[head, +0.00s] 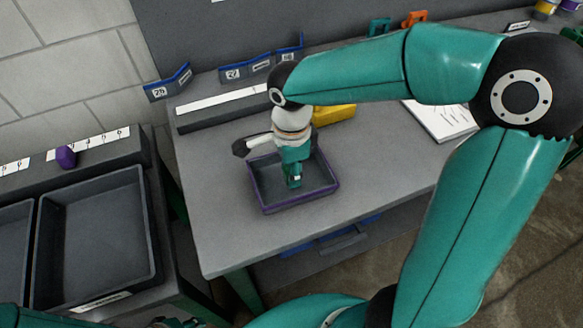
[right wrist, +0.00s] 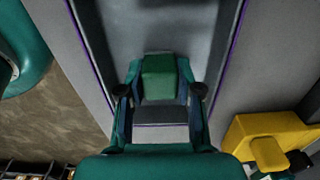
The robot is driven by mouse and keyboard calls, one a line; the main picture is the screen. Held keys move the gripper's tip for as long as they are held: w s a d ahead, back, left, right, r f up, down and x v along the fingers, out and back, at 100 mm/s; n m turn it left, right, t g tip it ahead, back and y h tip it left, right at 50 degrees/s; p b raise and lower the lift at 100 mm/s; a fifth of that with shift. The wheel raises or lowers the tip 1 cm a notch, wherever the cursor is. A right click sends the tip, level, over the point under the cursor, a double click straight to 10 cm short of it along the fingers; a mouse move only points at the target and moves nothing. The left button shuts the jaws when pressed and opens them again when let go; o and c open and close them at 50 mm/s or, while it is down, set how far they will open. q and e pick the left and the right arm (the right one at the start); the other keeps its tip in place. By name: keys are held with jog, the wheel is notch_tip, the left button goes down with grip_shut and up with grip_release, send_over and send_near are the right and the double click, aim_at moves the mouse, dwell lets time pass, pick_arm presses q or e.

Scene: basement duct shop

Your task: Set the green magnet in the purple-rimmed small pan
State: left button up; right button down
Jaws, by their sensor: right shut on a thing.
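The purple-rimmed small pan (head: 266,209) is a dark, shallow rectangular pan on the grey workbench. Its purple rim also shows in the right wrist view (right wrist: 236,30). My right gripper (head: 293,182) points down inside the pan's outline. The right wrist view shows my right gripper (right wrist: 160,92) shut on the green magnet (right wrist: 159,76), a green block between its fingers. I cannot tell whether the magnet touches the pan floor. Only a small part of what seems to be my left gripper (head: 178,323) shows at the bottom edge of the head view.
A yellow object (head: 335,114) stands just behind the pan, and a paper sheet (head: 437,120) lies at the right. Blue numbered label holders (head: 245,72) line the back. A dark tray (head: 97,240) and a purple object (head: 66,157) are at the left. The bench left of the pan is clear.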

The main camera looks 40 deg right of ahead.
jog(key=c, duration=1.2)
grip_release()
jog(key=shift+f, duration=0.1)
jog(key=o, duration=0.4)
jog(key=shift+r, duration=0.2)
notch_tip(320, 180, up, 12)
jog(key=shift+p, duration=0.6)
